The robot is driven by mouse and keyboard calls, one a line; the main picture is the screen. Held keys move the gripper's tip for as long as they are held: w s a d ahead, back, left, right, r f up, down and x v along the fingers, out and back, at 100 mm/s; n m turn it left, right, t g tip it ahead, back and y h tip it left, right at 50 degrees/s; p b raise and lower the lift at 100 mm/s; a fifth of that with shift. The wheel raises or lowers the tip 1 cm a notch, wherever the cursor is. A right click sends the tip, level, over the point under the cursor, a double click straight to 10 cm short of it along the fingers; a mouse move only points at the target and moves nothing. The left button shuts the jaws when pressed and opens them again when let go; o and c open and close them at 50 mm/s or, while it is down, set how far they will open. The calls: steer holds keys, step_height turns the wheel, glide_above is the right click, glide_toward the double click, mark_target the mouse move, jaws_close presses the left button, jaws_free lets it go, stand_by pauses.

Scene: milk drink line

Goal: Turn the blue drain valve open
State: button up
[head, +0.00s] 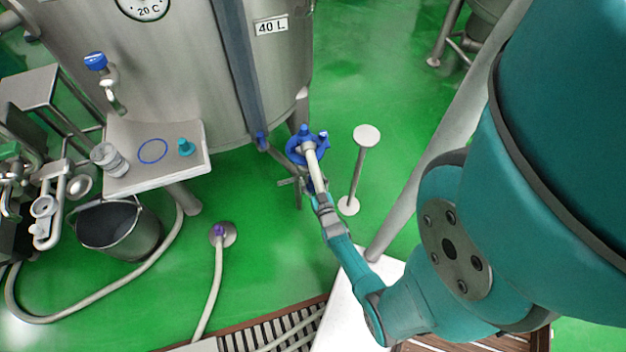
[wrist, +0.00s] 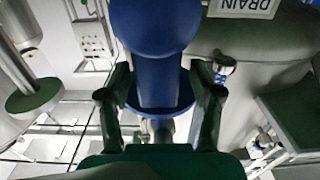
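My gripper (head: 318,188) is just below the valve in the head view. In the wrist view my gripper (wrist: 160,78) has its fingers spread, one on each side of the blue part. I cannot tell whether they touch it.
The steel tank (head: 175,70) stands behind. A white-topped post (head: 366,136) is close right of the valve. A steel shelf (head: 130,180), a bucket (head: 120,232) and a hose (head: 208,295) are to the left. Green floor is clear between hose and valve.

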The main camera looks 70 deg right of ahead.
steer(key=v, duration=1.2)
stand_by(0.5)
